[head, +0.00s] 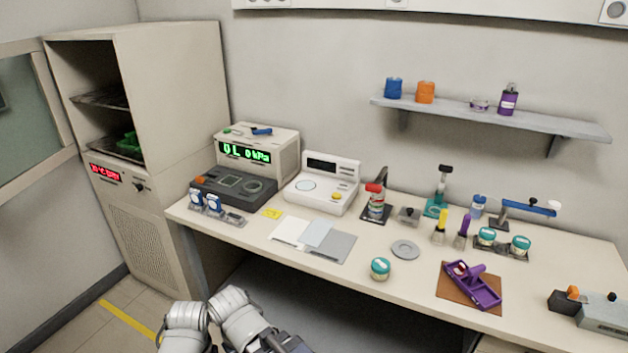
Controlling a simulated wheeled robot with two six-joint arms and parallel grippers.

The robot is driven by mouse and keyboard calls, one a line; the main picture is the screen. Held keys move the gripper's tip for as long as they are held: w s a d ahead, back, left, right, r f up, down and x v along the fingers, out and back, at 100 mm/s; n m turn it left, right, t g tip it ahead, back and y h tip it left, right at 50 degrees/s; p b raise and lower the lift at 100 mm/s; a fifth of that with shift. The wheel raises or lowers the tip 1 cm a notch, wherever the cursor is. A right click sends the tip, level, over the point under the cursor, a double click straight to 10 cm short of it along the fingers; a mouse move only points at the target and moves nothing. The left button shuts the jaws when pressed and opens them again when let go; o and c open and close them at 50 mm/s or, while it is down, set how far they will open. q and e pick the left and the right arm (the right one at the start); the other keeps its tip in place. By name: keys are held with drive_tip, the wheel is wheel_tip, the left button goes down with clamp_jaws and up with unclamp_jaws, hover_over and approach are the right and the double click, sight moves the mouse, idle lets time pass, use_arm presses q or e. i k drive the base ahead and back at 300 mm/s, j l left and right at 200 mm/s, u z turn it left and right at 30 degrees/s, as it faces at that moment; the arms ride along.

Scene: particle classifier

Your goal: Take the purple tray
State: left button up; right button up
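The purple tray (472,284) is a long, shallow piece with a raised handle-like part. It lies at a slant on a brown mat (453,294) near the front edge of the table, right of centre. Part of one of my arms shows at the bottom edge, left of centre, below the table front and well to the left of the tray. No gripper fingers can be made out there. My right gripper is out of the picture. Nothing touches the tray from above.
A teal-lidded jar (380,269) and a grey disc (405,250) are left of the tray. Two similar jars on a dark holder (514,253) and yellow and purple brushes (462,233) stand behind it. A grey block device (603,317) is right. The table's front edge (350,290) is near.

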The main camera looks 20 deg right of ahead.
sight(477, 290)
drive_tip(key=z, duration=2)
drive_tip(key=i+l+u, duration=0.1)
drive_tip(key=l+u, duration=0.25)
drive_tip(key=l, duration=0.5)
